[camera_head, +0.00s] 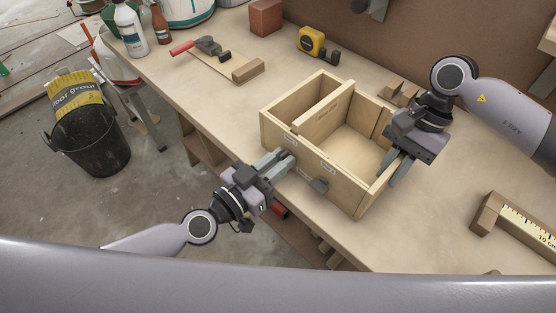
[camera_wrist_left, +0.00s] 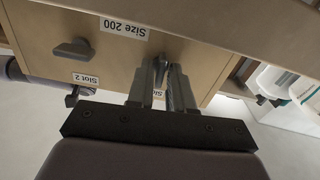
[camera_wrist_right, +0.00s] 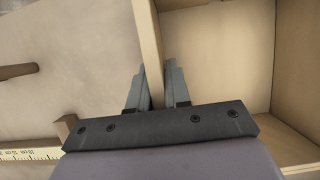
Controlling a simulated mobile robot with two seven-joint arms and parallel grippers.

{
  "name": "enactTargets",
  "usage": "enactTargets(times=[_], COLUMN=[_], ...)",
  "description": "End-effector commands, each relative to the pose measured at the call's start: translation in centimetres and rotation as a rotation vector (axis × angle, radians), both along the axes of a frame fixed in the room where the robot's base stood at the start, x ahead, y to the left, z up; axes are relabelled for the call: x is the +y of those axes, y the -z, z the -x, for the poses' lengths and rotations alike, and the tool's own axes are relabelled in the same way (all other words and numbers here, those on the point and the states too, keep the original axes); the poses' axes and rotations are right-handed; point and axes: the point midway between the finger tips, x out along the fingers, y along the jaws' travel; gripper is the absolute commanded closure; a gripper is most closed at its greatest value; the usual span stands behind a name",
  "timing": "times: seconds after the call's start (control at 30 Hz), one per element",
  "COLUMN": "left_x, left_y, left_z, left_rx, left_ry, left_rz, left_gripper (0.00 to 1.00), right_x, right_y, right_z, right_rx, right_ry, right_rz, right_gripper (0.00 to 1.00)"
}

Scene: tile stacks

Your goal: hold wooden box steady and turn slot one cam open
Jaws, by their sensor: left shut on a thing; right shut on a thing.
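The wooden box (camera_head: 345,189) sits open-topped on the workbench, with a divider making a narrow left slot and a wider right compartment. Its front face carries small labels and grey cams. My left gripper (camera_head: 288,157) is shut on the slot one cam at the left of the front face; the cam (camera_wrist_left: 160,60) is mostly hidden between the fingers in the left wrist view. The slot two cam (camera_wrist_left: 74,48) is free, beside its "Slot 2" label. My right gripper (camera_head: 393,172) is shut on the box's right wall (camera_wrist_right: 150,40), with one finger on each side.
A yellow tape measure (camera_head: 312,41), a red-brown block (camera_head: 266,17) and a wooden board with a red-handled tool (camera_head: 205,46) lie behind the box. A wooden piece with a ruler (camera_head: 490,212) lies at right. A black bucket (camera_head: 90,137) stands on the floor.

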Motion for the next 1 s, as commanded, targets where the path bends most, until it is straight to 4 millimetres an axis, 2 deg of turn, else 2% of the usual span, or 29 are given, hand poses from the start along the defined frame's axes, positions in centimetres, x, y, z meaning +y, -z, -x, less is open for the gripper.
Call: enactTargets(times=[0.27,1.0], left_x=[0.07,0.26], left_y=[0.06,0.21], left_z=[-0.01,-0.18], left_rx=[0.110,0.563], left_ry=[-0.002,-0.002], left_rz=[0.126,0.649], left_gripper=[1.00,1.00], right_x=[-0.02,-0.06], right_y=[-0.13,-0.13], right_z=[-0.10,-0.09], right_rx=[-0.002,-0.002], right_ry=[0.002,0.003], right_rz=[-0.001,-0.001], right_gripper=[1.00,1.00])
